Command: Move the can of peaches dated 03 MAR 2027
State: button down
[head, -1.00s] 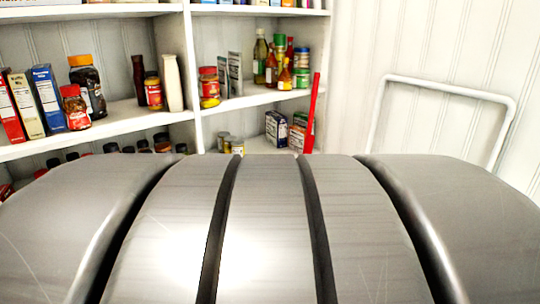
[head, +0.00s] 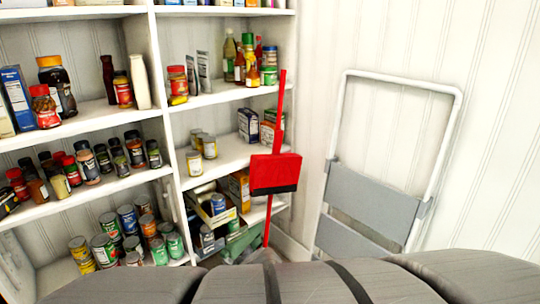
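I cannot pick out the can of peaches dated 03 MAR 2027, because no label date is readable at this size. Green, blue and yellow cans (head: 129,217) stand grouped on the low left shelf. A few small cans (head: 209,147) stand on a right-hand shelf. More cans (head: 217,203) sit in and beside open boxes one shelf lower. My gripper is not in view. A large grey part of my own body fills the bottom edge and hides what lies behind it.
White corner shelving (head: 163,110) holds jars, bottles and boxes. A red dustpan (head: 275,174) on a long handle stands at its right end. A folded grey step stool (head: 375,205) leans on the right wall. Bare shelf (head: 240,152) shows beside the small cans.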

aim_at(194, 158)
jog(key=k+l, duration=0.1)
jog(key=l, duration=0.15)
jog(key=k+l+z, duration=0.1)
jog(key=i+j+z, duration=0.2)
jog(key=i+j, duration=0.85)
